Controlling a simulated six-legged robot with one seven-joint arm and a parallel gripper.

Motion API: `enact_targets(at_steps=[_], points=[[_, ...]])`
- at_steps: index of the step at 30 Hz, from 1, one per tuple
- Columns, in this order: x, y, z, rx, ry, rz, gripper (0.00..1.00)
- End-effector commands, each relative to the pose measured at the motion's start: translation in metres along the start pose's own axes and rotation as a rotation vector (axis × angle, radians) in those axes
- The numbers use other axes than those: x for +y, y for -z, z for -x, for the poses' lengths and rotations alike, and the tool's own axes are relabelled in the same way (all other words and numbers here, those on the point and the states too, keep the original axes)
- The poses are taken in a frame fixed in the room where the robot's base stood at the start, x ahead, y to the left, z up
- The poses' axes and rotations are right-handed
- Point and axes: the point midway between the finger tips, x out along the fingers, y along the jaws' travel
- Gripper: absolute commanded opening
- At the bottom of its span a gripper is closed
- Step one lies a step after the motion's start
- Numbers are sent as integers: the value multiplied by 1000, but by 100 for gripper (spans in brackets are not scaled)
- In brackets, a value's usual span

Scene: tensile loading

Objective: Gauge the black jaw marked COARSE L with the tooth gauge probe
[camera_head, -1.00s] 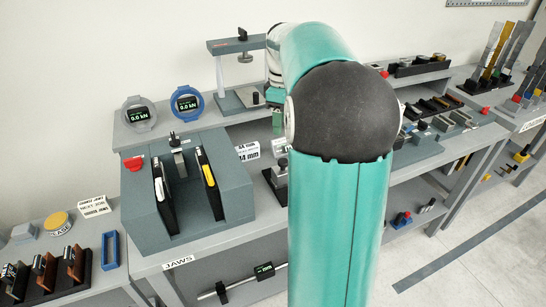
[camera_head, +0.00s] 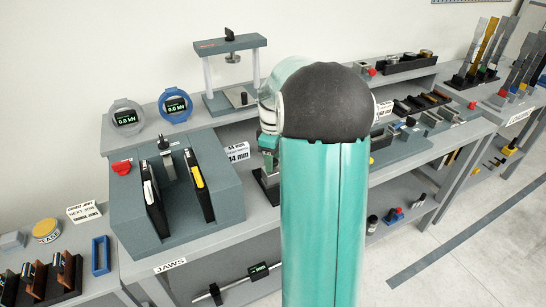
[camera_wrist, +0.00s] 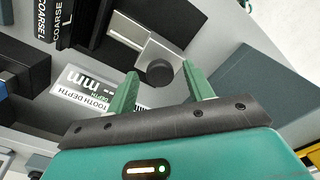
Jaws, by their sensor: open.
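In the wrist view my gripper (camera_wrist: 160,70) is open, with its two green fingers spread. A dark round knob (camera_wrist: 160,73) on a grey metal piece, possibly the tooth gauge probe, shows between the fingertips; I cannot tell whether they touch it. The black jaw marked COARSE L (camera_wrist: 66,22) is at the top left of the wrist view, cut off by the edge. In the head view two black jaws stand in the grey block, one with a white strip (camera_head: 152,198) and one with a yellow strip (camera_head: 202,190); their lettering is unreadable. My arm hides most of the gripper there.
A TOOTH DEPTH label (camera_wrist: 88,92) lies beside the fingers. The grey block (camera_head: 128,210) stands left of my arm. Two round dials (camera_head: 175,106) and a press frame (camera_head: 228,46) stand behind on the shelf. A blue frame (camera_head: 101,255) is at lower left.

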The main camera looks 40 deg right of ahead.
Motion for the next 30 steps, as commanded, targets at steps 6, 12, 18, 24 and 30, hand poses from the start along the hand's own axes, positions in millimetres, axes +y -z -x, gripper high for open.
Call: enact_targets(at_steps=[6, 12, 18, 24, 30], points=[[0, 0, 0, 0, 0, 0, 44], [0, 0, 0, 0, 0, 0, 5], [3, -3, 0, 0, 0, -2, 0], [24, -24, 0, -1, 0, -3, 0], [27, -27, 1, -1, -1, -1, 0]])
